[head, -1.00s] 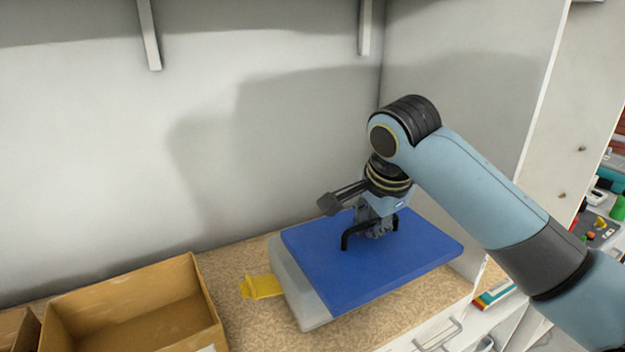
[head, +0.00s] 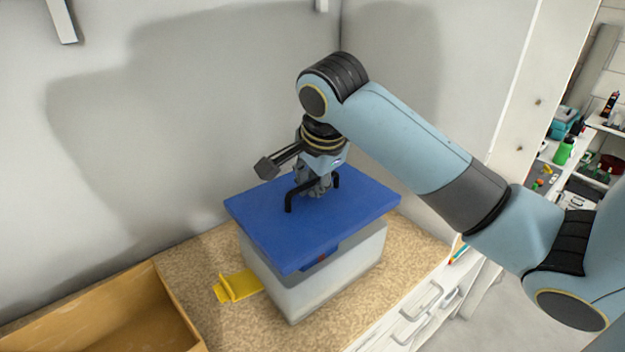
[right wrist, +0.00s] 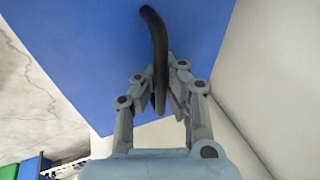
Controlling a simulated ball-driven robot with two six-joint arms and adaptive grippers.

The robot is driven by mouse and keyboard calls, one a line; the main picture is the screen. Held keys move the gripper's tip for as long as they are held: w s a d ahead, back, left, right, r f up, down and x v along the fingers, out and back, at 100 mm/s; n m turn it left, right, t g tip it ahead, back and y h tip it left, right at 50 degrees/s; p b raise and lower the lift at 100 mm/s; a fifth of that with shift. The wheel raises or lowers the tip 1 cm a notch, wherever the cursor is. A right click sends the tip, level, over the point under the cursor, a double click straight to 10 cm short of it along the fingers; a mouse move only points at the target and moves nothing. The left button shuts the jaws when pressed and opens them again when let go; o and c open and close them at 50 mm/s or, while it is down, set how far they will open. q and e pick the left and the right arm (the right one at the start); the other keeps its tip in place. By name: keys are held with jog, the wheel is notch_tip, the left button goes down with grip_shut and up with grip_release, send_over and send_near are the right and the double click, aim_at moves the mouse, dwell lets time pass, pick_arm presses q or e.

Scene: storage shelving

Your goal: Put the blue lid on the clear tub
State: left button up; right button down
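The blue lid (head: 335,218) is a flat slab with a black arched handle (head: 290,198). It is over the clear tub (head: 335,275), a pale translucent box on the speckled shelf top, and covers most of its opening. A dark blue and red item (head: 320,259) shows in the tub just below the lid's front edge. I cannot tell whether lid and rim touch. My right gripper (head: 316,190) is shut on the handle; the right wrist view (right wrist: 163,90) shows its fingers on both sides of the handle (right wrist: 157,45). My left gripper is not in view.
A yellow piece (head: 238,287) lies against the tub's left side. An open cardboard box (head: 170,300) stands at the lower left. A grey wall rises behind and a white panel (head: 500,100) to the right. Drawers with handles (head: 420,303) are below the front edge.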

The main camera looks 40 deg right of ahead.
aim_at(314, 199)
jog(key=shift+f, duration=1.3)
jog(key=shift+s+f, duration=0.1)
jog(key=shift+f, duration=0.45)
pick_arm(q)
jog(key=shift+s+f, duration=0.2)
pick_arm(e)
jog(key=shift+f, duration=1.3)
jog(key=c, duration=1.4)
grip_release()
